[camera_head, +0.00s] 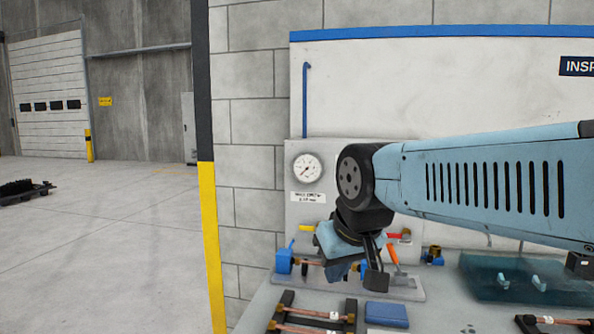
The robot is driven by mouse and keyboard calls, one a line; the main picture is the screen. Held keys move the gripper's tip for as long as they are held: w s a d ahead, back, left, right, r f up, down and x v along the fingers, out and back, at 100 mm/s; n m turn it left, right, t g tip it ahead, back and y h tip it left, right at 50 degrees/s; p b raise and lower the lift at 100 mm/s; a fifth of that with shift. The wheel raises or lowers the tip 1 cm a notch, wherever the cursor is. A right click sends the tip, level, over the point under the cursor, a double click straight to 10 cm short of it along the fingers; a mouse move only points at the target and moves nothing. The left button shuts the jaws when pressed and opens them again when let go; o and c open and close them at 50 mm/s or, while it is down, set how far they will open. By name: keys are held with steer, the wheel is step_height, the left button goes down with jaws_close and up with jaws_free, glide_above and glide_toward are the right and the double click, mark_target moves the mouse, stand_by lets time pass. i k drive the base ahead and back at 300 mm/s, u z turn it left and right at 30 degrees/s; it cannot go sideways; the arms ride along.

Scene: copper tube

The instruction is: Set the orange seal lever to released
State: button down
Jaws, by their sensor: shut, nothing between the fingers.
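An orange lever (393,255) stands on the bench fixture, leaning with its top to the left. It is just right of my gripper (360,276) in the picture; I cannot tell whether they touch. My gripper points downward in front of the fixture, shut and empty. A blue clamp (284,261) sits at the fixture's left end, with a short piece of copper tube (304,264) beside it. My gripper and wrist hide the middle of the fixture and part of the lever's surroundings.
A pressure gauge (307,168) is on the panel behind. Copper tubes on dark racks (312,313) and a blue box (386,314) lie on the bench in front. A translucent blue tray (520,278) is at the right. A yellow-black post (208,220) stands left of the bench.

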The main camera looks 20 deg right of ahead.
mark_target(390, 248)
steer(key=z, duration=0.45)
steer(key=k, duration=0.35)
steer(key=z, duration=0.3)
steer(key=i, duration=0.5)
